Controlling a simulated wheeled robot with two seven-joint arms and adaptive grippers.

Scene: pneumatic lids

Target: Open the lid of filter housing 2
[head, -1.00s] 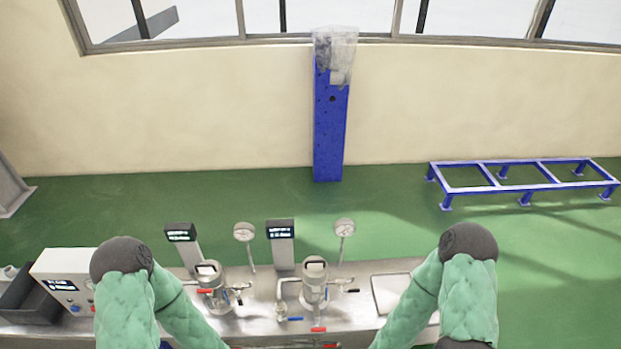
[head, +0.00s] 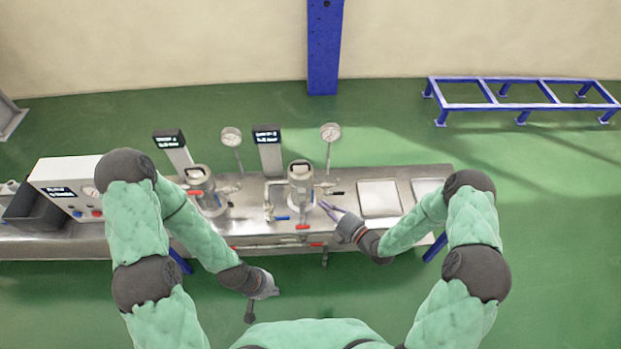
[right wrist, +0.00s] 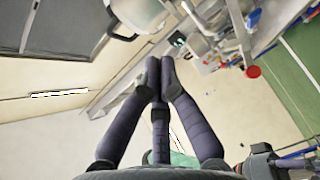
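Two metal filter housings stand on the steel bench, the left one (head: 200,183) and the right one (head: 300,182). The right one appears to be housing 2, but its label is too small to read surely. Its lid (head: 300,168) looks closed. My right gripper (head: 323,205) is just right of this housing, apart from its lid. In the right wrist view its fingers (right wrist: 160,65) come together at the tips with nothing visible between them. My left gripper (head: 275,292) hangs in front of the bench, away from both housings; its finger opening is unclear.
Displays (head: 267,140) and gauges (head: 330,133) stand behind the housings. Red-handled (head: 303,227) and blue-handled (head: 281,218) valves are near the right housing. A control box (head: 68,187) is at the left. Flat pale plates (head: 380,198) lie at the right of the bench (head: 120,243).

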